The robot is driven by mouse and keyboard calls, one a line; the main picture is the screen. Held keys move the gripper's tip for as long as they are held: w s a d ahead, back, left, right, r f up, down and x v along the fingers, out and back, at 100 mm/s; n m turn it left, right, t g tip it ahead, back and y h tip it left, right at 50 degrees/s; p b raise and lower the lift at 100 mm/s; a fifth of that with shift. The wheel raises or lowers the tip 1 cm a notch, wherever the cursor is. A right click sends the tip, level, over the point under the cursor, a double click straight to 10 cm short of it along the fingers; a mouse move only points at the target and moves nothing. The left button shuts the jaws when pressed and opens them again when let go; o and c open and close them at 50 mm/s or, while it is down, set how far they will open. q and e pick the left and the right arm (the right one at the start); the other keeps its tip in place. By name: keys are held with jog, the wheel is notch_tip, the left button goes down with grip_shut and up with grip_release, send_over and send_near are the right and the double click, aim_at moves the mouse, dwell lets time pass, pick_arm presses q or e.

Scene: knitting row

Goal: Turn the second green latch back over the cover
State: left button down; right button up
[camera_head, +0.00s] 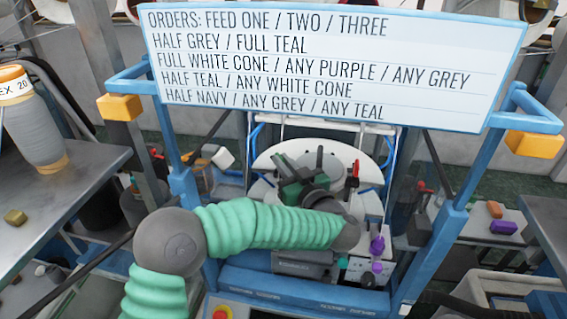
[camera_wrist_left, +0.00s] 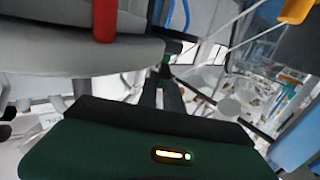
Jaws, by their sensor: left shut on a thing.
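My left gripper (camera_head: 300,165) is over the middle of the round knitting machine, its dark green body and dark fingers at the pale curved cover (camera_head: 342,156). In the left wrist view its fingers (camera_wrist_left: 165,88) are close together, shut on a small green piece that looks like a green latch (camera_wrist_left: 165,70). The latch is mostly hidden by the fingers, and I cannot tell how far it is turned. The cover's pale rim (camera_wrist_left: 110,58) runs beside the fingertips, with a red upright part (camera_wrist_left: 104,20) on it. My right gripper is not in view.
A white orders board (camera_head: 335,60) hangs above the machine between blue posts (camera_head: 185,185) with yellow blocks. A red upright part (camera_head: 353,172) and purple knobs (camera_head: 377,245) stand at the machine's right. A grey yarn cone (camera_head: 35,125) stands on the left table.

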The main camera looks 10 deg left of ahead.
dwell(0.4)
pick_arm(q)
jog(key=c, duration=1.4)
grip_release()
jog(key=shift+w+d, duration=0.1)
jog(key=b+v, duration=0.6)
jog(key=v, duration=1.1)
jog(key=shift+w+d+f, duration=0.1)
jog(key=shift+d+f, duration=0.05)
